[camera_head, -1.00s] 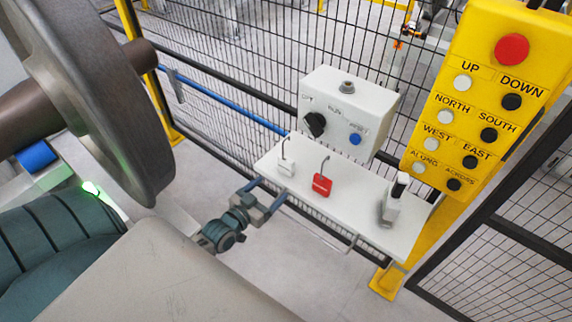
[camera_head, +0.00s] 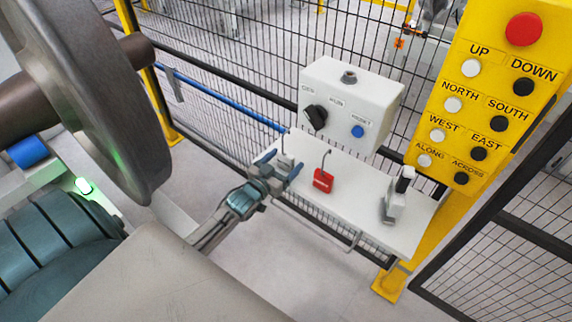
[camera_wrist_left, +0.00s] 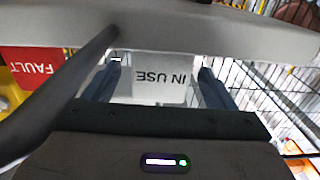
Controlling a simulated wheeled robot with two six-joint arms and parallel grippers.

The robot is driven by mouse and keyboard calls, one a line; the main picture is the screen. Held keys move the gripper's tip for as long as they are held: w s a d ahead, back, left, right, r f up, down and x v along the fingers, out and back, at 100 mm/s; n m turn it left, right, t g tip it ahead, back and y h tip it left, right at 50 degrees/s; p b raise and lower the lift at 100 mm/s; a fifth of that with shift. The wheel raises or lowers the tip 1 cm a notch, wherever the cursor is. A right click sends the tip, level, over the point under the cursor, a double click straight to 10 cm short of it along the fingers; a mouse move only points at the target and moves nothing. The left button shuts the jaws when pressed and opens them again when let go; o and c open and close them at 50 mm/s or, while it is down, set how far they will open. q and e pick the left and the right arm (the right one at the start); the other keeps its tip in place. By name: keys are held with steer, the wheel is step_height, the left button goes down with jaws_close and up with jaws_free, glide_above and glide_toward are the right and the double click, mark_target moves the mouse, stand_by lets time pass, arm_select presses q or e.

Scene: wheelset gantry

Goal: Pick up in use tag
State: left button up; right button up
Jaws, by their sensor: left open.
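The in use tag (camera_wrist_left: 162,78) is a white block with dark lettering that reads upside down in the left wrist view. In the head view the white tag (camera_head: 284,163) sits at the left end of the white shelf with its thin hook rising above it. My left gripper (camera_head: 279,168) is open, with its blue fingers on either side of the tag. In the left wrist view my left gripper (camera_wrist_left: 160,85) shows one finger at each side of the tag. Whether the fingers touch it cannot be told. My right gripper is not in view.
A red fault tag (camera_head: 323,181) stands close to the right on the white shelf (camera_head: 350,205). A white and black device (camera_head: 396,200) stands further right. A control box (camera_head: 350,100) is behind the shelf, and a yellow button panel (camera_head: 485,95) is at right. A large wheel (camera_head: 95,100) is at left.

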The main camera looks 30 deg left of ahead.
arm_select(q)
steer(key=shift+w, duration=0.35)
steer(key=shift+r, duration=0.1)
steer(key=c, duration=1.1)
